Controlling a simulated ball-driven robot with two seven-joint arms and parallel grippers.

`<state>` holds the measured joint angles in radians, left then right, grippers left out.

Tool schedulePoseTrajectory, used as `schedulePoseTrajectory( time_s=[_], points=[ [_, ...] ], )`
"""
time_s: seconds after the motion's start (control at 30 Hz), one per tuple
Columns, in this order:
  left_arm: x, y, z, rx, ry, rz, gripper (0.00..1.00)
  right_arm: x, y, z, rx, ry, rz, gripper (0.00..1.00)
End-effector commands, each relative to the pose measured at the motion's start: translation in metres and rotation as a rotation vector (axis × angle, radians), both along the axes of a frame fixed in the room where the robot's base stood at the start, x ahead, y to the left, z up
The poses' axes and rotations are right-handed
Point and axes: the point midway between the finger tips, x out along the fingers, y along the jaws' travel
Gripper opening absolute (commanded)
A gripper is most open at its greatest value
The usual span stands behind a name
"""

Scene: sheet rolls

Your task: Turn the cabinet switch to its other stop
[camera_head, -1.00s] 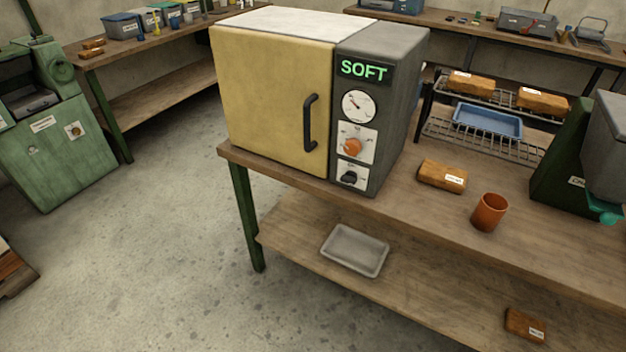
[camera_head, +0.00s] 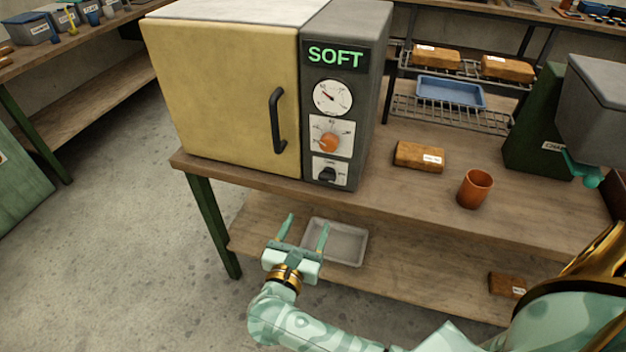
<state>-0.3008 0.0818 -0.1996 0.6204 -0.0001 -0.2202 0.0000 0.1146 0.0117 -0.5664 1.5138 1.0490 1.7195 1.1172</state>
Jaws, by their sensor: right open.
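The cabinet (camera_head: 222,100) stands on the workbench with its yellow door shut and a black handle (camera_head: 277,120). Its grey front panel carries a green SOFT display (camera_head: 336,56), a dial gauge (camera_head: 332,97), an orange round knob (camera_head: 328,142) and, lowest, a black switch (camera_head: 327,174) on a white plate. The switch's exact setting is too small to read. My right gripper (camera_head: 303,233) is open and empty, its fingers pointing up and away. In the picture it lies below the switch, in front of the bench, apart from the cabinet. My left gripper is not in view.
The workbench (camera_head: 415,205) holds a wrapped brown block (camera_head: 419,156), an orange cup (camera_head: 474,188) and a green machine (camera_head: 540,130) at right. Behind is a wire rack (camera_head: 455,113) with a blue tray (camera_head: 450,92). A grey tray (camera_head: 350,243) lies on the lower shelf.

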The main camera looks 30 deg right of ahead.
Motion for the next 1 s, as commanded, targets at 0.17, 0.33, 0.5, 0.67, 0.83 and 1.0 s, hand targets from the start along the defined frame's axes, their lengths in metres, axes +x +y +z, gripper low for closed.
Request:
schedulePoseTrajectory(
  time_s=[0.17, 0.33, 0.5, 0.67, 0.83, 1.0],
  points=[
    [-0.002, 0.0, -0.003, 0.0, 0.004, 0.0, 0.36, 0.027, -0.032, 0.001, -0.009, -0.002, 0.0, 0.62],
    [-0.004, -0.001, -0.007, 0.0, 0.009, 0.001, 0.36, 0.056, -0.066, 0.0, -0.011, 0.001, -0.001, 0.62],
    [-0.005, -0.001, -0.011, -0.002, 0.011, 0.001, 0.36, 0.079, -0.093, -0.001, -0.011, 0.002, 0.0, 0.62],
    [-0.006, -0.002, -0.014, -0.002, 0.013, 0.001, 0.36, 0.092, -0.108, -0.001, -0.009, 0.003, 0.0, 0.62],
    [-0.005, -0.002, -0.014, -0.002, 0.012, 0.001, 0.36, 0.096, -0.114, 0.0, -0.007, 0.004, 0.0, 0.62],
    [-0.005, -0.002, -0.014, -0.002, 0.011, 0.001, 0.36, 0.096, -0.114, 0.0, -0.007, 0.004, 0.001, 0.62]
  ],
)
